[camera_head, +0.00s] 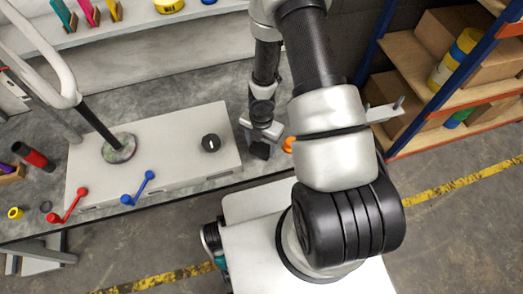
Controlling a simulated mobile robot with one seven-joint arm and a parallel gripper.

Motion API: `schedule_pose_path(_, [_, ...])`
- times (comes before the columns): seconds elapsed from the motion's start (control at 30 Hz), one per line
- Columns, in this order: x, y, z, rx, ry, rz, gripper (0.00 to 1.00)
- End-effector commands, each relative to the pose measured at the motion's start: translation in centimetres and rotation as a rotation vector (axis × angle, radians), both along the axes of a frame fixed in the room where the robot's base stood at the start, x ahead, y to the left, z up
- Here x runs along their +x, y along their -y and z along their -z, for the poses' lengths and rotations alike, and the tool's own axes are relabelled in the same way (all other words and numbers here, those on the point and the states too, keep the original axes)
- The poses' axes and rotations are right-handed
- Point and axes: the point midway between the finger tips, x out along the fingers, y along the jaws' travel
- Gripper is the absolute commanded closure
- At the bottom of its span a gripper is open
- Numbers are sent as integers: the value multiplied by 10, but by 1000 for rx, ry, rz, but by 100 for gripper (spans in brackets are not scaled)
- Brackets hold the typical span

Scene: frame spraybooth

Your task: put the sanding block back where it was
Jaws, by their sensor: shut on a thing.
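My gripper (261,136) is near the right end of the grey workbench, just right of the pale box-shaped unit. It points down and is shut on a small dark block (259,151), which looks like the sanding block. The fingers and wrist hide part of the block. I cannot tell whether the block touches the bench or is held just above it. A small orange object (287,145) shows just right of the gripper, partly hidden by my arm.
The pale unit (180,165) carries a black knob (211,142), a red handle (68,204) and a blue handle (138,188). A white shelf (130,30) with coloured items runs behind. A wooden rack (450,70) stands right. Bench behind the unit is clear.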

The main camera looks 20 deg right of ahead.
Motion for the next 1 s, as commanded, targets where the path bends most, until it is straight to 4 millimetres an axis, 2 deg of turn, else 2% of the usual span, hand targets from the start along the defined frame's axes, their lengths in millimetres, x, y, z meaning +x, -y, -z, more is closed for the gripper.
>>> schedule_pose_path(0.03, [-1,0,15,-1,-1,-3,60])
schedule_pose_path(0.1, [-1,0,24,-1,-1,-3,60])
schedule_pose_path(0.33, [0,0,23,1,-1,0,63])
schedule_pose_path(0.37, [0,0,23,1,-1,0,37])
schedule_pose_path(0.43, [0,0,23,1,-1,0,25])
schedule_pose_path(0.47, [0,0,23,1,-1,0,23])
schedule_pose_path(0.77, [0,0,20,1,-1,0,23])
schedule_pose_path(0.87, [0,0,9,1,1,1,23])
schedule_pose_path(1.0, [0,0,-19,1,1,3,23])
